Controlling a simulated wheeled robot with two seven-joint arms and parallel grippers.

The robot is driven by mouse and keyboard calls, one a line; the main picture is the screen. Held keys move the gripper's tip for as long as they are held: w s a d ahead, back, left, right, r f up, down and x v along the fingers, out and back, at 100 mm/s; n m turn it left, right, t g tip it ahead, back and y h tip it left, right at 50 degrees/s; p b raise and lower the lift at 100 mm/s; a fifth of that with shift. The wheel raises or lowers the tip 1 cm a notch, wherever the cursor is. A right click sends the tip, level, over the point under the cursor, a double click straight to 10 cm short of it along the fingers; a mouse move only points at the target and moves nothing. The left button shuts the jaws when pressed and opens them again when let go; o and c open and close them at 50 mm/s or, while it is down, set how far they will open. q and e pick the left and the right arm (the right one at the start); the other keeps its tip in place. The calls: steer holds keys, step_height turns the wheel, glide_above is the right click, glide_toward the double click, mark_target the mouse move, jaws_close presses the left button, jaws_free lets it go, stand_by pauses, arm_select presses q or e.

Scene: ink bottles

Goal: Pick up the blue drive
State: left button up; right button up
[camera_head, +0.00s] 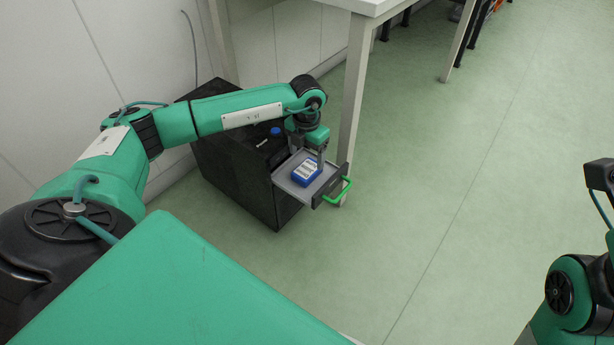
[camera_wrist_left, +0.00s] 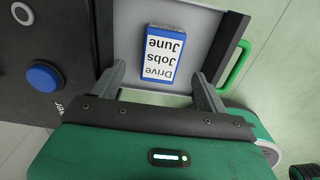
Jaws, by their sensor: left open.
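The blue drive (camera_head: 306,172) lies in a pulled-out grey drawer (camera_head: 289,185) of a black cabinet. Its white label shows upside down in the left wrist view (camera_wrist_left: 165,56) and reads "Drive Jobs June". My left gripper (camera_head: 309,155) points down over the drawer, close to the drive. In the left wrist view the fingers (camera_wrist_left: 160,76) are apart, one on each side of the drive's near part, with a gap on both sides. I cannot tell how far above the drive the fingertips are. Of my right arm, only parts show at the right edge; its gripper is not seen.
The drawer has a green handle (camera_head: 337,191) at its front. A blue round button (camera_head: 276,131) sits on top of the black cabinet (camera_head: 235,170). A white table (camera_head: 362,5) stands behind, one leg close to the drawer. The floor to the right is clear.

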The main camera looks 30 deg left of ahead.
mark_target(307, 169)
arm_select(q)
steer(key=shift+d+f+b, duration=0.1)
steer(key=shift+f+b, duration=1.85)
steer(key=shift+f, duration=0.85)
steer(key=c, duration=1.2)
